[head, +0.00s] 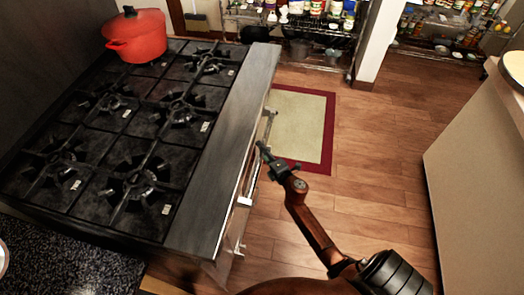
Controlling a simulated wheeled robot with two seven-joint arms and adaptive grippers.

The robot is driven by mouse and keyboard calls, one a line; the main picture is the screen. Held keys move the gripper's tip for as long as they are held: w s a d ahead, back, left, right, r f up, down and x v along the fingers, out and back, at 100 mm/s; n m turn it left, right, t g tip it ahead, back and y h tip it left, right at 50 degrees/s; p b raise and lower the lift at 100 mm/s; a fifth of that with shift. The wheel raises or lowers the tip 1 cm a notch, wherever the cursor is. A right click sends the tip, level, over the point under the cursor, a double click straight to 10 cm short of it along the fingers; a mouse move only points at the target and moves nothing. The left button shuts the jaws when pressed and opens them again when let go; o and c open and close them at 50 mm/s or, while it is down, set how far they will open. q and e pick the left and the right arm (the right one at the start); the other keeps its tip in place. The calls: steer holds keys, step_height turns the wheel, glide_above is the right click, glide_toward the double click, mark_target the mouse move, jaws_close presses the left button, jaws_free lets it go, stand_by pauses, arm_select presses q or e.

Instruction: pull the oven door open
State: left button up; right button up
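The oven is the black range with a gas cooktop (140,140) on the left of the head view. Its front face, with the oven door (247,178), drops away below the steel front edge (225,150). I see this face only at a steep angle, so I cannot tell whether the door is fully closed. A metal handle (270,122) sticks out from the front. My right gripper (264,158) is just off the front face, close to the handle. Whether it touches the handle, and whether its fingers are apart, is unclear. My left gripper is out of view.
A red pot (136,35) stands on the far back burner. A green mat with a red border (300,125) lies on the wood floor (370,150), which is clear. A pale counter (475,180) stands at the right. Stocked shelves (300,25) line the back.

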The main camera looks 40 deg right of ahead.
steer(key=shift+c, duration=0.3)
jaws_close()
stand_by(0.3)
